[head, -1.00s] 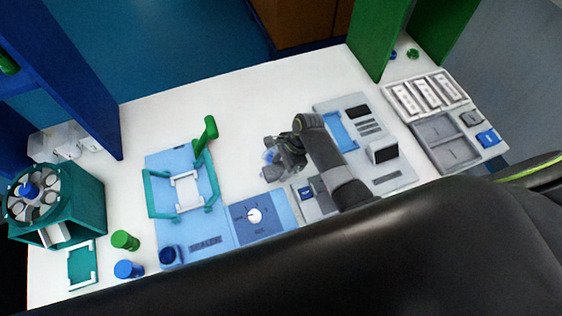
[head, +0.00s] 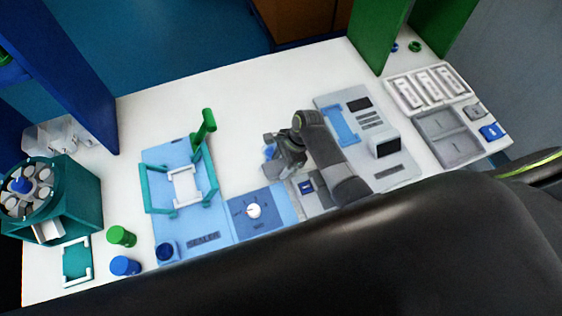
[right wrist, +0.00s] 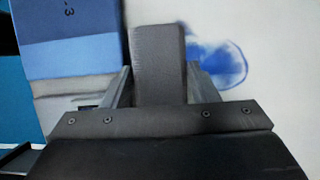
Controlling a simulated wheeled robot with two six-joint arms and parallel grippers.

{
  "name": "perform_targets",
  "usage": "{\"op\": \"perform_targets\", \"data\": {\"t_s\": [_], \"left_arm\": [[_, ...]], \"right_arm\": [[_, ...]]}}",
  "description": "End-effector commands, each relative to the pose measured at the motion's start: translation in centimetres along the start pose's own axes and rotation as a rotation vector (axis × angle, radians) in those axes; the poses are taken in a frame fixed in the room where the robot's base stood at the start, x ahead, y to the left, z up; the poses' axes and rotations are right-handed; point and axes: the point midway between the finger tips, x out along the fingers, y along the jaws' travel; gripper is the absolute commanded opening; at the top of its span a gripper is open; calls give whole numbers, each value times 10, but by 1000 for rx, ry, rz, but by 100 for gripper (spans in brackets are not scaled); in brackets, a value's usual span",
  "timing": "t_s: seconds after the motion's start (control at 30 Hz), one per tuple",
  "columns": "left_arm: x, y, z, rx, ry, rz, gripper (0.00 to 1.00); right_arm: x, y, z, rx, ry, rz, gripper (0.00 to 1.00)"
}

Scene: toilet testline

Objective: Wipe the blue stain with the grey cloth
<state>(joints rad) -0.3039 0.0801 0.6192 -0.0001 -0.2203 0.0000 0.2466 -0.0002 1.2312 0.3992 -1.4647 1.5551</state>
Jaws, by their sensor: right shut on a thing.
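The blue stain (right wrist: 230,66) is a smeared patch on the white table, just right of the cloth in the right wrist view. In the head view a bit of the stain (head: 268,152) shows left of my gripper. My right gripper (head: 277,152) is over the table by the stain, shut on the grey cloth. The cloth (right wrist: 158,62) looks like a thick grey block, upright between the two fingers in the right wrist view. Part of the stain is hidden behind cloth and finger. Whether the cloth touches the table, I cannot tell. My left gripper is not in view.
A blue sealer station (head: 203,242) with a teal frame stands left of the gripper. A grey device panel (head: 398,172) lies to the right. A teal carousel (head: 75,205) and green and blue caps are far left. The white table (head: 235,110) behind is clear.

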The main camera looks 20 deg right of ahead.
Motion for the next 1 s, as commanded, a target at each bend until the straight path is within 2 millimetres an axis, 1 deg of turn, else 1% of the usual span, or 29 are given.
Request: {"op": "perform_targets", "data": {"t_s": [1.0], "left_arm": [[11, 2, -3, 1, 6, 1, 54]], "right_arm": [[18, 0, -7, 0, 0, -1, 35]]}}
